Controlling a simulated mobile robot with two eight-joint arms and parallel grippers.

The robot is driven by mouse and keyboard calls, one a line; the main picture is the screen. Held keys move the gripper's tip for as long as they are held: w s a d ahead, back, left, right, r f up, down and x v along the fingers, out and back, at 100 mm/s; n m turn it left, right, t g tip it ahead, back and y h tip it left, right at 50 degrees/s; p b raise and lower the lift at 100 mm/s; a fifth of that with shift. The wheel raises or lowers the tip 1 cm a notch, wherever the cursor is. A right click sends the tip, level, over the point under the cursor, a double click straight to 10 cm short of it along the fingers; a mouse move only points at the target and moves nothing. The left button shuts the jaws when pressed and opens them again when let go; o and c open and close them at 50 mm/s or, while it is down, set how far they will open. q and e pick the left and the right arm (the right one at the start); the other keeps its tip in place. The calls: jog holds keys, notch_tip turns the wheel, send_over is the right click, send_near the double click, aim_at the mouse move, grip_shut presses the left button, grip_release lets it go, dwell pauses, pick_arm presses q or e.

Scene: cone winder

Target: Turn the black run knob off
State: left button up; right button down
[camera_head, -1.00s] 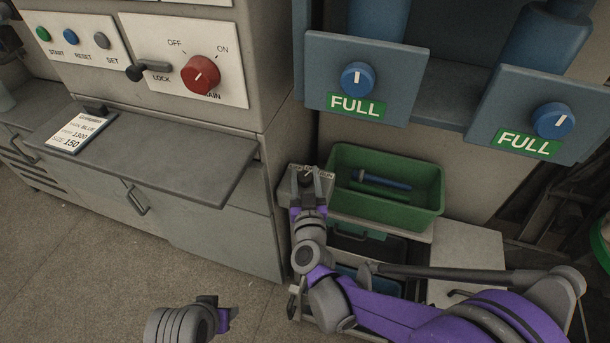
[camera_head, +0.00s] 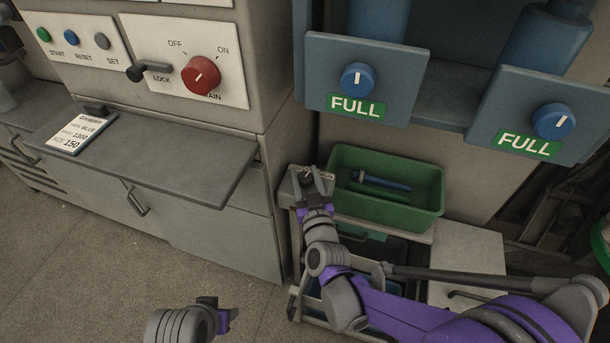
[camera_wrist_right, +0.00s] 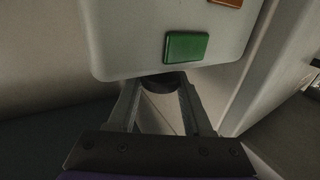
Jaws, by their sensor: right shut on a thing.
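The black run knob (camera_wrist_right: 165,82) sits at the lower edge of a pale box (camera_wrist_right: 170,30) with a green button, in the right wrist view. My right gripper (camera_wrist_right: 163,88) has its two fingers on either side of the knob and is shut on it. In the head view my right gripper (camera_head: 318,178) reaches the small grey box (camera_head: 290,186) beside the green bin, and the knob is small and dark between the fingertips. The knob's pointer cannot be read. My left gripper (camera_head: 222,315) is at the bottom of the head view, away from everything; its jaws are unclear.
A green bin (camera_head: 388,212) with blue pieces stands just right of the right gripper. A grey cabinet with a shelf (camera_head: 170,160) and a red main switch (camera_head: 201,75) is at left. Blue knobs (camera_head: 357,79) on plates marked FULL are above. The floor at lower left is clear.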

jog(key=shift+c, duration=1.6)
grip_release()
jog(key=shift+f, duration=0.15)
jog(key=p+v, duration=0.1)
jog(key=v, duration=1)
